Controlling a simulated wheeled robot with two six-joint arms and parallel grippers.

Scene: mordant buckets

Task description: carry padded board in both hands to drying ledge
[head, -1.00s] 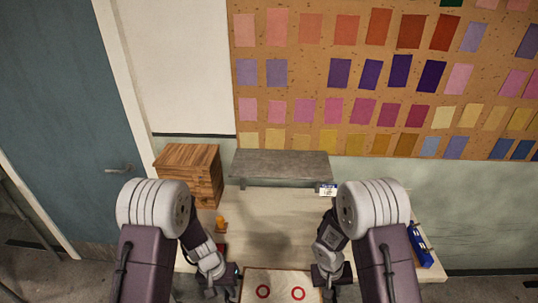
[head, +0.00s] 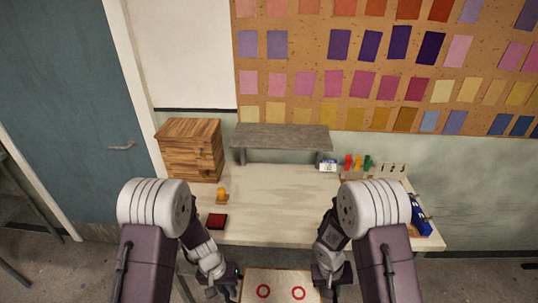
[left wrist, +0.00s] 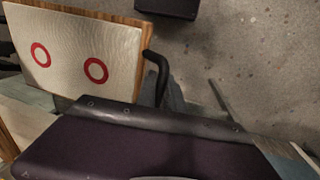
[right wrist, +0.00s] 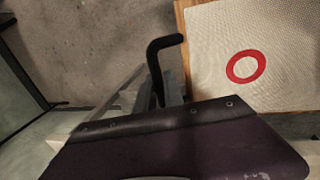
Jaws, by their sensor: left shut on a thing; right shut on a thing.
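The padded board (head: 281,279) is pale with two red rings and a wooden edge. It shows at the bottom of the head view, in front of the bench. My left gripper (head: 230,284) is shut on the board's left black handle, and my right gripper (head: 331,284) is shut on its right one. A bent black handle shows in the left wrist view (left wrist: 157,72) and in the right wrist view (right wrist: 162,62). The grey raised ledge (head: 282,137), probably the drying ledge, stands at the back of the bench, and its visible top is bare.
The bench (head: 275,200) is clear in the middle. A wooden drawer box (head: 188,150), an orange item (head: 221,195) and a dark red pad (head: 216,221) stand left.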

